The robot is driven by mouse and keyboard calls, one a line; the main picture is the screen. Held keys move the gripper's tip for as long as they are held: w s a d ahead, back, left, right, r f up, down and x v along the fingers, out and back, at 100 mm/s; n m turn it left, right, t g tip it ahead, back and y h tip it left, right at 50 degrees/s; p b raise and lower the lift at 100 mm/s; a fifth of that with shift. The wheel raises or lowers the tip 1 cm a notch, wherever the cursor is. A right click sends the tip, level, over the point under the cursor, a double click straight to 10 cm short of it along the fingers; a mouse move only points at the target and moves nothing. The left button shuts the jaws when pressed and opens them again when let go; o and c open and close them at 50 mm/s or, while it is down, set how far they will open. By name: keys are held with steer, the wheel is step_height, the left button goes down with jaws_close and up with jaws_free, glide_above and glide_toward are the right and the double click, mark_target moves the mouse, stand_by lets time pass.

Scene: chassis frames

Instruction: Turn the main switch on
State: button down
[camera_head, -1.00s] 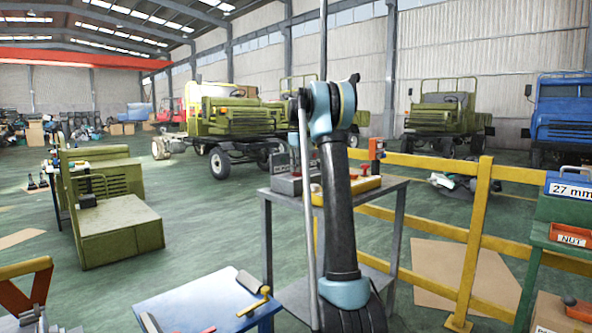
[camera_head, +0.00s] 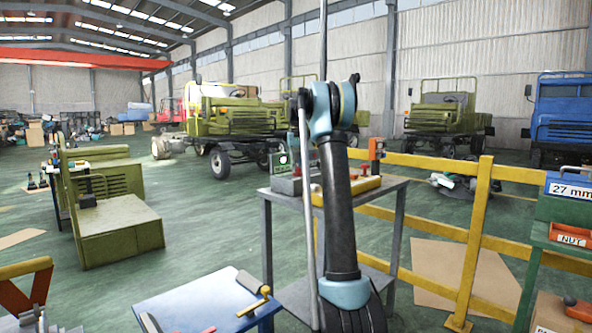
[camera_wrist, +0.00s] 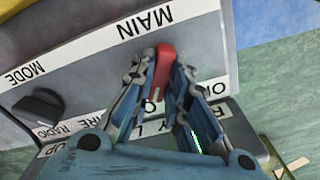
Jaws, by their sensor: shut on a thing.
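In the wrist view a red switch handle (camera_wrist: 162,66) stands out from a grey panel (camera_wrist: 90,75), next to a white strip that reads MAIN upside down. My gripper (camera_wrist: 162,95) is shut on this handle, one finger on each side. The lower part of the handle is hidden between the fingers. In the head view the control box (camera_head: 284,186) stands on a grey table (camera_head: 392,185) behind my arm. A green lamp (camera_head: 284,160) glows on it. My gripper and the red handle are hidden by my arm there.
A black knob (camera_wrist: 40,105) beside the word MODE sits on the panel to the left. A yellow object (camera_head: 368,184) and an orange device (camera_head: 376,150) share the table. A yellow railing (camera_head: 480,215) runs to the right. A blue-topped bench (camera_head: 195,305) stands in front.

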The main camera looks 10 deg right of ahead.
steer(key=shift+m, duration=1.2)
steer(key=c, duration=1.6)
jaws_free()
steer(key=shift+o, duration=0.2)
step_height(320, 180, up, 12)
